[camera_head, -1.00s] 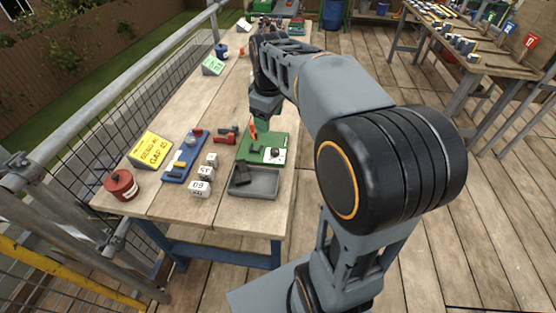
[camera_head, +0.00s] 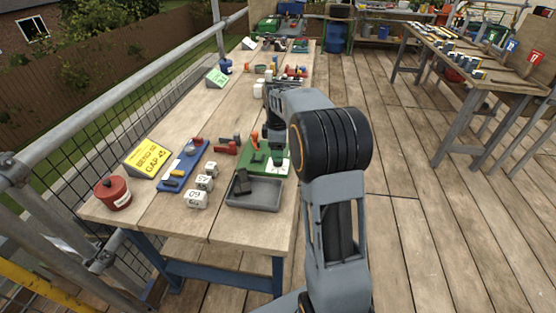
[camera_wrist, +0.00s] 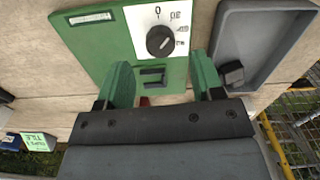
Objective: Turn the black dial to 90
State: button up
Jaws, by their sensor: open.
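The black dial (camera_wrist: 160,40) sits on a white scale plate (camera_wrist: 178,14) on the green panel (camera_wrist: 100,40) in the wrist view. The scale carries a 0 and other markings that appear upside down or rotated; the exact pointer reading is too small to tell. My gripper (camera_wrist: 163,75) is open, its two green fingers pointing toward the panel on either side below the dial, apart from it. A dark rectangular slot (camera_wrist: 152,77) lies between the fingers.
A grey tray (camera_wrist: 228,20) with a dark block (camera_wrist: 232,73) stands beside the panel. White numbered blocks (camera_head: 196,199), a blue board (camera_head: 172,182), a yellow sign (camera_head: 148,157) and a red pot (camera_head: 114,194) lie to the left on the bench. The right bench edge is close.

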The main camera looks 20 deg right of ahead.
jog(key=shift+f, duration=2.15)
jog(key=c, duration=0.9)
